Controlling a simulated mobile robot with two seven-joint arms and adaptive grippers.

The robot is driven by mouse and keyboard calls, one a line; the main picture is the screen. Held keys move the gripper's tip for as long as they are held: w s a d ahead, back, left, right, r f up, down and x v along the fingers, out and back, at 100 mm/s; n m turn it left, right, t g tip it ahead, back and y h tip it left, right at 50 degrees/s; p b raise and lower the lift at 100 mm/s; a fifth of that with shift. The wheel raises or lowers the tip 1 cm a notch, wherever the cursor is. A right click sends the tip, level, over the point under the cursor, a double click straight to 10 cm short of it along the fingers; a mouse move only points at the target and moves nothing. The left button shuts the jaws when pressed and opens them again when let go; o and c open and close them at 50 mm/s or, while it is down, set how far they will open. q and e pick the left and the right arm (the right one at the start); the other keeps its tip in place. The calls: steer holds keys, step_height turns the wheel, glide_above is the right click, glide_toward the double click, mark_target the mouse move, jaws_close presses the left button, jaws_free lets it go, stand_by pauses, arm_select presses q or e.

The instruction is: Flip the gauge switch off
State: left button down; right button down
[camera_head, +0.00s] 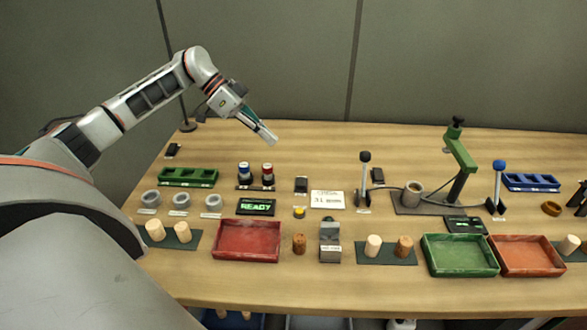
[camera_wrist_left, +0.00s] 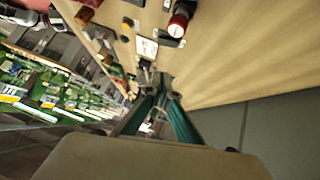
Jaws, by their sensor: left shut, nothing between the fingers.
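My left gripper (camera_head: 266,137) is shut and empty, raised above the back of the table. In the left wrist view its green fingers (camera_wrist_left: 160,105) are close together. A small black switch-like block (camera_head: 301,185) sits on the table to the right of the red-topped and blue-topped posts, forward of and below the gripper. It is apart from the fingers. A lit display (camera_head: 256,207) reads READY in front of it. A grey gauge-like block (camera_head: 330,243) stands near the front. No label confirms which part is the gauge switch, and its on or off side is too small to tell.
A white card (camera_head: 327,200) and a yellow button (camera_head: 299,212) lie near the black block. Red-topped (camera_head: 267,174) and blue-topped (camera_head: 244,173) posts stand to its left. A green stand (camera_head: 460,160) and levers rise at right. A red tray (camera_head: 247,240) lies in front. The back strip is clear.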

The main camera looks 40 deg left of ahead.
arm_select(q)
steer(key=shift+s, duration=0.1)
steer(key=shift+d+f, duration=0.1)
steer(key=shift+d, duration=0.05)
glide_above(305, 183)
steer(key=a, duration=0.3)
steer(key=f, duration=0.7)
steer(key=shift+s+d+p, duration=0.1)
steer(key=shift+s+p, duration=0.25)
steer(key=shift+s+f, duration=0.2)
steer(key=shift+f, duration=0.95)
steer(key=shift+s+f, duration=0.1)
steer(key=shift+f, duration=0.6)
